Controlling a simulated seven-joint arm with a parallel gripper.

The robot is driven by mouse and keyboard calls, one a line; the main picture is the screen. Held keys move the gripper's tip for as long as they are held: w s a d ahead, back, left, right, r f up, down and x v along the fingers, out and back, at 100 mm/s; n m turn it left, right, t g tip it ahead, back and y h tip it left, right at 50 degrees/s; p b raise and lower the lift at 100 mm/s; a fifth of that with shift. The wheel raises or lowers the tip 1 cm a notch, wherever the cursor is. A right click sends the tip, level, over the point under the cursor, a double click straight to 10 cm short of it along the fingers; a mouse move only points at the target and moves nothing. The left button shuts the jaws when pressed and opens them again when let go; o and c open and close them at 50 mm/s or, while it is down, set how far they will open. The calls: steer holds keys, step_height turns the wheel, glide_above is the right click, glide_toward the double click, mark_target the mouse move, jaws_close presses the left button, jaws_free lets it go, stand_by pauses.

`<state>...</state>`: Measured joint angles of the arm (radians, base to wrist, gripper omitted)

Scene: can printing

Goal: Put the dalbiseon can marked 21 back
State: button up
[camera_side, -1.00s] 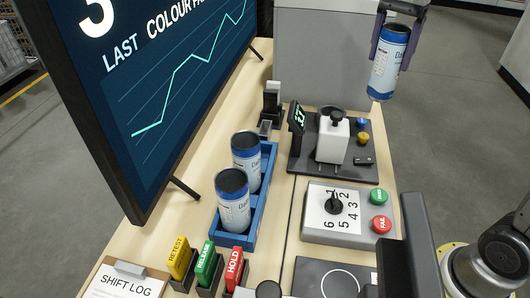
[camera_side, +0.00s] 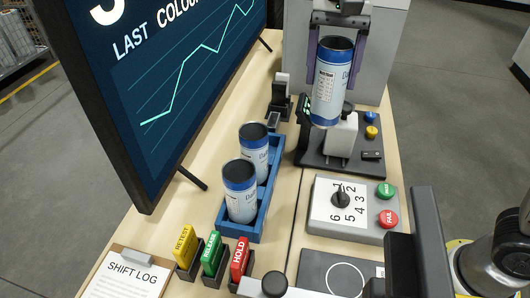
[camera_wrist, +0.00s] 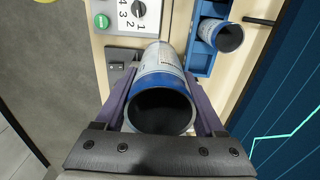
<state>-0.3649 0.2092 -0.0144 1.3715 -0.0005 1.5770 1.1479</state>
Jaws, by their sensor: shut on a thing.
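My gripper (camera_side: 336,62) is shut on a blue and white can (camera_side: 328,90) with a dark open top. It holds the can upright in the air, in front of the white device on the dark base in the side view. In the wrist view the can (camera_wrist: 161,95) sits between the two purple fingers (camera_wrist: 163,110). No number is readable on it. A blue rack (camera_side: 266,194) holds two similar cans, the nearer one (camera_side: 239,192) and the farther one (camera_side: 254,150). The rack (camera_wrist: 199,62) also shows in the wrist view.
A dial box (camera_side: 345,212) with green and red buttons stands right of the rack. The white device (camera_side: 340,140) is below the held can. Yellow, green and red tags (camera_side: 211,254) stand in front of the rack. A large screen (camera_side: 160,90) rises along the left.

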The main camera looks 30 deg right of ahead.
mark_target(326, 90)
step_height(326, 90, down, 3)
steer(key=shift+f, duration=0.2)
steer(key=shift+w+f, duration=0.25)
steer(key=w+a+f, duration=0.5)
steer(key=w+f, duration=0.7)
steer(key=shift+w+f, duration=0.25)
steer(key=shift+f, duration=0.15)
steer(key=shift+f, duration=0.1)
steer(key=o, duration=1.4)
